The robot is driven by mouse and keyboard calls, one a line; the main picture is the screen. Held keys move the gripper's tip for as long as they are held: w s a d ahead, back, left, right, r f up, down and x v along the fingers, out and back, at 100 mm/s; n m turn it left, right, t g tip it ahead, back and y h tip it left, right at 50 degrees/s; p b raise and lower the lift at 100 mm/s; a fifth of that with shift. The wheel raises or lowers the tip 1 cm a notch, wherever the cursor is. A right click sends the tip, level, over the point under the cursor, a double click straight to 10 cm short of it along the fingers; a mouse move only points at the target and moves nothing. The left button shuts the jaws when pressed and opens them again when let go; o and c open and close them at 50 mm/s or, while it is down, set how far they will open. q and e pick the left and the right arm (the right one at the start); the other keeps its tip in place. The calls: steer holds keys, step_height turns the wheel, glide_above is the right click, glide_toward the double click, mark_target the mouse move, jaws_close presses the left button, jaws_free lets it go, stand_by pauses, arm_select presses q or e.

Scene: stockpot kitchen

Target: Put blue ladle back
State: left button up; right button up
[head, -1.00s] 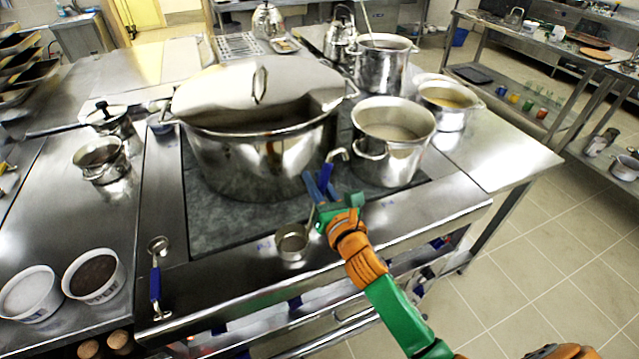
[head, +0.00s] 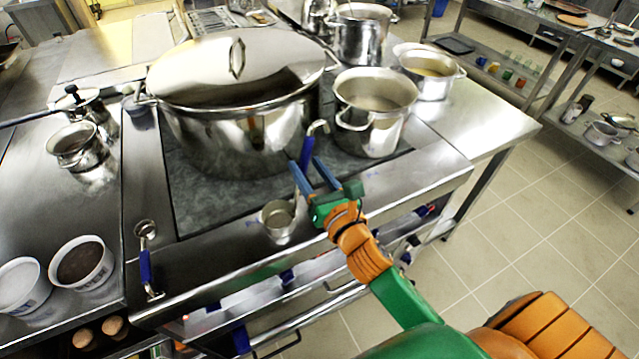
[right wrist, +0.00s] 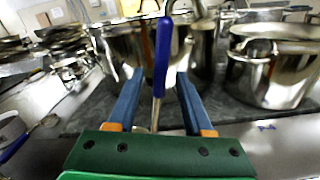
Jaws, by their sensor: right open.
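A ladle with a blue grip (head: 307,150) and a hooked top stands upright at the front of the stove. Its steel bowl (head: 278,217) rests on or just above the front ledge; I cannot tell which. My right gripper (head: 305,162) is open, its blue fingers pointing at the handle. In the right wrist view, the blue grip (right wrist: 163,55) rises between the open fingers (right wrist: 158,78), with no clear contact. A second blue-handled ladle (head: 145,265) lies on the ledge at the left. My left gripper is not in view.
A large lidded stockpot (head: 235,130) stands just behind the ladle, with a smaller open pot (head: 375,105) to its right. Two white tubs, one of them here (head: 82,262), stand at the lower left. The front-right ledge is clear.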

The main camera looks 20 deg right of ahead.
steer(key=s+b, duration=0.1)
steer(key=s, duration=0.6)
steer(key=shift+d, duration=0.15)
steer(key=shift+s, duration=0.1)
